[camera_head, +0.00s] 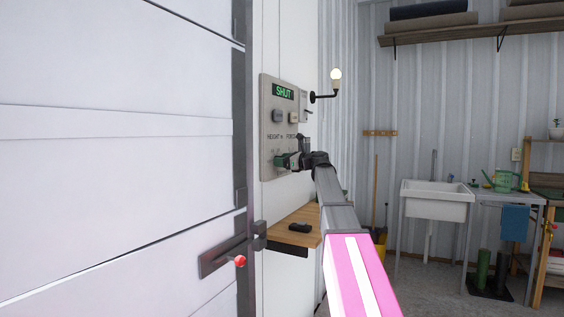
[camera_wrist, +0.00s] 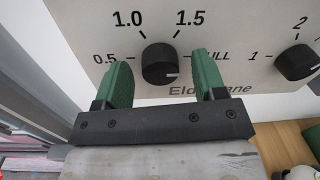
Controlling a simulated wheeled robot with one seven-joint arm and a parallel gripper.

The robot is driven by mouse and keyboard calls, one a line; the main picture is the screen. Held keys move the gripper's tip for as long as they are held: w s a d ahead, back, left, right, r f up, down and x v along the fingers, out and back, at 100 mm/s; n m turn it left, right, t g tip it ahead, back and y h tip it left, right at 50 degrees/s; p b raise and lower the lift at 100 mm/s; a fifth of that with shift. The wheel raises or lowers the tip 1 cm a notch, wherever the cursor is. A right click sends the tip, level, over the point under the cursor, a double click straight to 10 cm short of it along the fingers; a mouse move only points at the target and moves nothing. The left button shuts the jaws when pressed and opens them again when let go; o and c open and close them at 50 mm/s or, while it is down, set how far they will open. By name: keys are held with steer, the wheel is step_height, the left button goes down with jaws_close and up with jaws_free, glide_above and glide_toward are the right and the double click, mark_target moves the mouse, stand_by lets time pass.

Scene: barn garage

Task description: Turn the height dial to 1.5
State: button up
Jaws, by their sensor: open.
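The black height dial (camera_wrist: 160,64) is on the grey control panel (camera_wrist: 90,20) in the wrist view, with 0.5, 1.0, 1.5 and a partly covered FULL marked around it. A small white mark shows at the dial's lower right, toward the FULL side and away from 1.5. My gripper (camera_wrist: 161,70) is open, one green finger on each side of the dial. Gaps show between the fingers and the dial; contact is not visible. In the head view my gripper (camera_head: 287,161) is at the panel's (camera_head: 268,112) lower part and hides the dial.
A second black dial (camera_wrist: 296,62) is close to the right of my gripper. The panel display (camera_head: 283,92) reads SHUT. A wooden shelf (camera_head: 290,236) with a dark object (camera_head: 300,227) is below. The white door (camera_head: 120,170) with a red-knobbed handle (camera_head: 222,259) is at left.

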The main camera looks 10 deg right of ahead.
steer(key=shift+w+a, duration=0.1)
steer(key=c, duration=0.9)
steer(key=shift+n, duration=0.4)
steer(key=n, duration=1.1)
steer(key=shift+f+y, duration=0.15)
steer(key=shift+y, duration=0.15)
steer(key=shift+n, duration=0.3)
steer(key=o, duration=0.9)
